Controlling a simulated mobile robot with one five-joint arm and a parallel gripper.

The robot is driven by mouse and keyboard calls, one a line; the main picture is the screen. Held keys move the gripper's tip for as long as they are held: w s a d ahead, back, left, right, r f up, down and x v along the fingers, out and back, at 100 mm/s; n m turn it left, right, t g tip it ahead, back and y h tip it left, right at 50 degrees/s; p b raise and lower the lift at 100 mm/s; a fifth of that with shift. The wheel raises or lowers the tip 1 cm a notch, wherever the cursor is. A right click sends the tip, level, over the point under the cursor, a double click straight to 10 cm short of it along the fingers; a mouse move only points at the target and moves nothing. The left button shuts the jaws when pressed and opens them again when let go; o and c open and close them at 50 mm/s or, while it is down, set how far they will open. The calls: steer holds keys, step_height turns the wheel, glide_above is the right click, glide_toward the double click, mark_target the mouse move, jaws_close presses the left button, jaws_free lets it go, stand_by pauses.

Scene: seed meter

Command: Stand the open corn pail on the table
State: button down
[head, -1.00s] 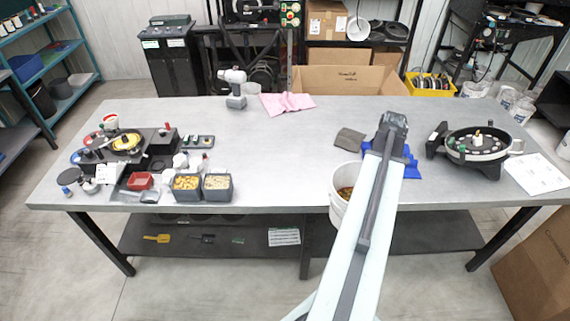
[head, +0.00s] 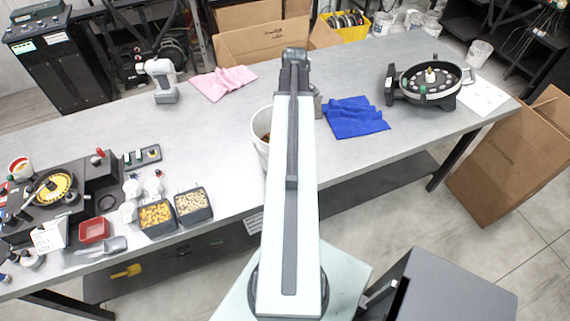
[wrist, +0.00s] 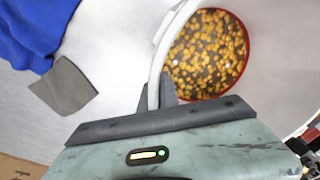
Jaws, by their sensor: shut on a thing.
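The open corn pail (head: 261,148) is white and shows just left of my arm in the head view, over the grey table (head: 215,140). My arm hides its right side. In the wrist view, yellow and brown kernels (wrist: 207,55) lie inside the pail, ringed by a red edge. My gripper (wrist: 160,92) is shut on the pail's white wall at the rim. In the head view the gripper end (head: 295,58) is at the far end of my arm, and its fingers are hidden. I cannot tell whether the pail's bottom touches the table.
A blue cloth (head: 355,118) lies right of my arm, with a round seed-plate device (head: 430,82) beyond. A pink cloth (head: 222,82) and cordless tool (head: 160,80) lie at the back left. Two grain bins (head: 193,205) stand front left. The table between is clear.

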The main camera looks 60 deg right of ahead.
steer(key=s+d+r+p, duration=0.1)
steer(key=s+d, duration=0.1)
steer(key=s, duration=0.7)
steer(key=s+d, duration=0.2)
steer(key=s, duration=0.7)
steer(key=w+a+f+b, duration=0.1)
steer(key=w+f+b, duration=0.1)
steer(key=w, duration=0.6)
steer(key=w+a+f+b, duration=0.1)
steer(key=w+f+b, duration=0.2)
steer(key=w, duration=0.5)
steer(key=shift+w+a, duration=0.15)
steer(key=shift+a, duration=0.2)
steer(key=c, duration=1.6)
jaws_free()
step_height(320, 180, up, 12)
steer(key=d+p, duration=0.1)
steer(key=p, duration=1.1)
steer(key=shift+r, duration=0.2)
